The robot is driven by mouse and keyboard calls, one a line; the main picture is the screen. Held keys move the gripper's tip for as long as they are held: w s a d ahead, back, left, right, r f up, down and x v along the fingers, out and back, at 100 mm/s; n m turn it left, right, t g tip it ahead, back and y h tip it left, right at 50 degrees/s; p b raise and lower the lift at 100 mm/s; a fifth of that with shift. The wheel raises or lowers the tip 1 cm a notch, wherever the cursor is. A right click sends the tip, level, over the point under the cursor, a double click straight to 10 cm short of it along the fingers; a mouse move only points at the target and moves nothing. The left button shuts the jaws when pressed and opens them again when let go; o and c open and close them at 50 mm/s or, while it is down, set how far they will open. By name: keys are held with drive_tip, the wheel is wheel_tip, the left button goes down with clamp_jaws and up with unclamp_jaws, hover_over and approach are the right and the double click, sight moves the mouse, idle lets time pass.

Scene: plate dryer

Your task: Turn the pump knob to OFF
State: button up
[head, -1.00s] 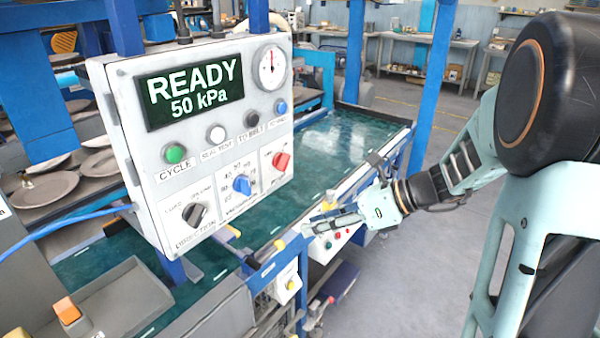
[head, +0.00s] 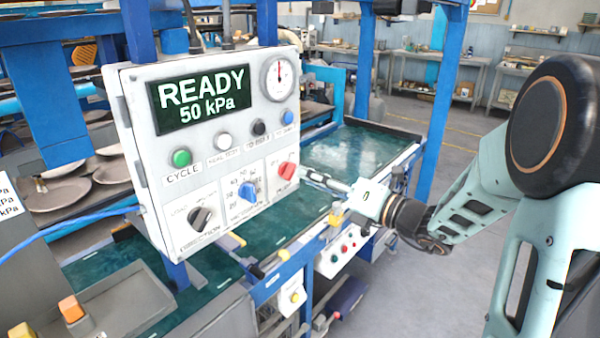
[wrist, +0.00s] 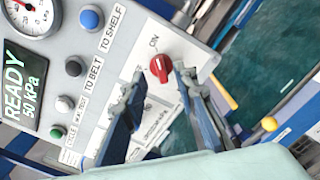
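The red pump knob (head: 287,170) is on the lower right of the white control panel (head: 140,205), above a label reading PUMP. In the wrist view the red knob (wrist: 160,66) shows with an ON label beside it; any OFF mark is not readable. My gripper (head: 308,178) is just right of the knob in the head view. In the wrist view its two fingers (wrist: 160,75) are spread, with the knob between and slightly beyond their tips. The gripper is open; contact with the knob cannot be told.
A blue vacuum knob (head: 247,191) and a black direction knob (head: 201,216) sit left of the red one. A row of buttons and the display (head: 203,100), reading READY 50 kPa, are above. A green conveyor (head: 350,150) lies behind the panel.

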sight(294, 171)
drive_tip(key=shift+x, duration=1.9)
clamp_jaws()
